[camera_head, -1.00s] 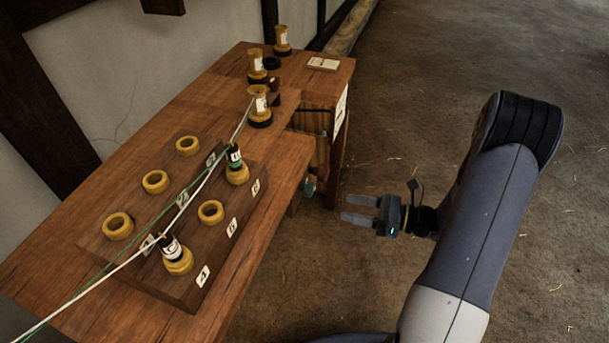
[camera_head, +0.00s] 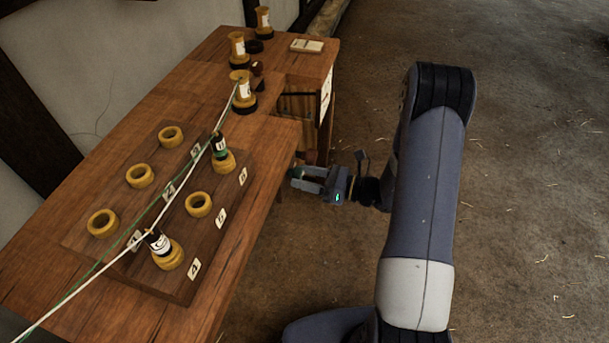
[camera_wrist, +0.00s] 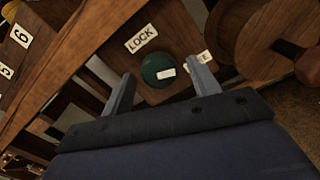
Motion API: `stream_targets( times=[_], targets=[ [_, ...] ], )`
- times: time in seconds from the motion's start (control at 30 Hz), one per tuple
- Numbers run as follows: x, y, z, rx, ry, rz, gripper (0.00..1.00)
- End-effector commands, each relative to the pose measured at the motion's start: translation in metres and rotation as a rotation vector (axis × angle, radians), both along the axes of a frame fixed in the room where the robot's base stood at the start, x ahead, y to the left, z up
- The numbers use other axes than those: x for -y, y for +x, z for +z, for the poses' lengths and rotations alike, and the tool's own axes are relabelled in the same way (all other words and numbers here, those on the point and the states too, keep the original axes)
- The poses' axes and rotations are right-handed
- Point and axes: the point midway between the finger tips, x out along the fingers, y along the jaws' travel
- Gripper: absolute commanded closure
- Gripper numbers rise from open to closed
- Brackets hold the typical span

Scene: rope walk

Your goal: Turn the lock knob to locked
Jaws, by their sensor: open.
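The lock knob (camera_wrist: 157,68) is a round green knob on a wooden panel in the wrist view. Its white mark (camera_wrist: 166,73) lies on the side toward a partly hidden label (camera_wrist: 204,57), which ends in what looks like E. The LOCK label (camera_wrist: 141,38) is above and left of the knob. My gripper (camera_wrist: 160,69) is open, with one finger on each side of the knob; I cannot tell whether they touch it. In the head view my gripper (camera_head: 293,179) is at the bench's right side, and the knob is mostly hidden there.
A round wooden disc (camera_wrist: 245,40) with a handle (camera_wrist: 300,60) is close to the right finger. The wooden bench (camera_head: 262,130) carries a board (camera_head: 190,228) of yellow rings and bobbins, with cords stretched across. The floor (camera_head: 490,200) to the right is clear.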

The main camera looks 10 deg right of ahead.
Motion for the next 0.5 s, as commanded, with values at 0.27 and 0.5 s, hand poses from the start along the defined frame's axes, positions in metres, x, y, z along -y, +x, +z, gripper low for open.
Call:
stream_targets(
  times=[0.27, 0.5],
  targets=[
    [-0.0056, 0.0021, -0.0002, 0.0, -0.001, 0.0, 0.42],
    [-0.0054, 0.0021, -0.0001, 0.0, 0.0, 0.0, 0.52]
  ],
)
